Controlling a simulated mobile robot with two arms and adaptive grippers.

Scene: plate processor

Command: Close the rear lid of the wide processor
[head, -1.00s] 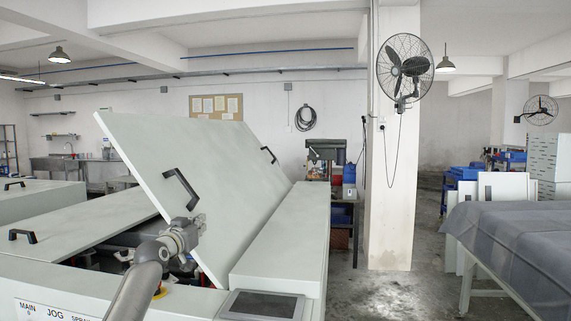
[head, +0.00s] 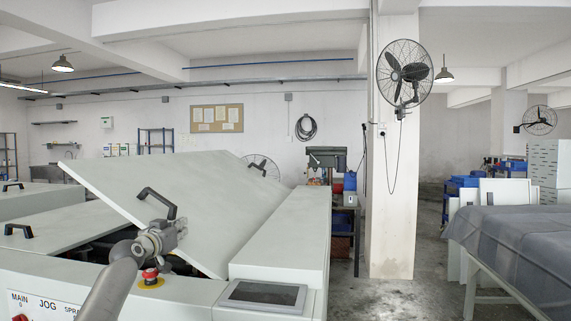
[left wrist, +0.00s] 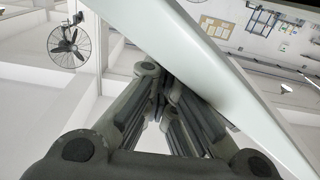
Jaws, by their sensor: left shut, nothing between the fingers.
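The wide processor's rear lid (head: 215,195) is a large pale panel with two black handles, tilted part-way open above the machine body. Its near handle (head: 158,204) is just above my left gripper (head: 180,230). The gripper is shut and empty at the lid's lower left part, against or very near it; contact is hard to tell. In the left wrist view the gripper fingers (left wrist: 163,105) are together beside the pale lid (left wrist: 185,50). The other lid (head: 80,220) of the processor lies flat at the left. My right gripper is out of view.
A red emergency button (head: 150,275) and a touch panel (head: 263,295) sit on the processor's front. Dark inner parts show under the lid. A pillar (head: 392,190) stands right of the machine, and a cloth-covered table (head: 515,240) is farther right. Floor between them is clear.

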